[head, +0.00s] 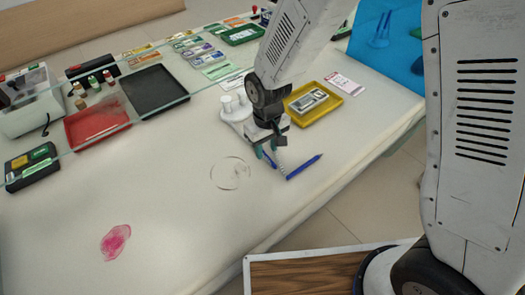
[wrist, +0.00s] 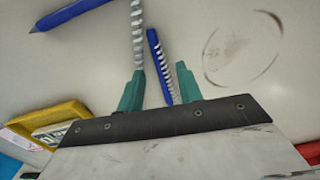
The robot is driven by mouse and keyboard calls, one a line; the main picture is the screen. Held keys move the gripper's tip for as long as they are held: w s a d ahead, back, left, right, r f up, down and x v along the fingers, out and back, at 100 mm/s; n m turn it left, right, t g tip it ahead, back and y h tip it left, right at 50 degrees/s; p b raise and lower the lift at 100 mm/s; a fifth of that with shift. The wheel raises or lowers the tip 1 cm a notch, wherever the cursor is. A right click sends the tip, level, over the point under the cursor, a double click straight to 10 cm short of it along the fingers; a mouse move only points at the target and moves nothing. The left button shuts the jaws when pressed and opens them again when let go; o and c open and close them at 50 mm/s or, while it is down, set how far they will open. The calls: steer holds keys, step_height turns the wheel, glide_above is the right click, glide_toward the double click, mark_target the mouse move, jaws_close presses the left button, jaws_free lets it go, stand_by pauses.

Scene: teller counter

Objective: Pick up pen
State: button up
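A blue pen (head: 304,167) lies on the pale counter, just right of my gripper (head: 269,153) in the head view. It shows at the top left of the wrist view (wrist: 72,14). A second slim blue piece (wrist: 156,55), with a pale coil along it, lies between the teal fingers of my gripper (wrist: 160,69); it shows below the fingers in the head view (head: 269,160). A pale coiled cord (wrist: 138,35) runs from the top edge to the left finger. The fingers are apart. Contact with the blue piece cannot be told.
A white round stand (head: 235,108) is just behind my gripper. A yellow tray (head: 327,111) with a banded bundle is behind right. A faint ring mark (head: 230,173) and a pink stain (head: 115,242) are on the counter.

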steer(key=shift+f, duration=0.95)
steer(key=shift+c, duration=0.4)
jaws_close()
steer(key=shift+r, duration=0.1)
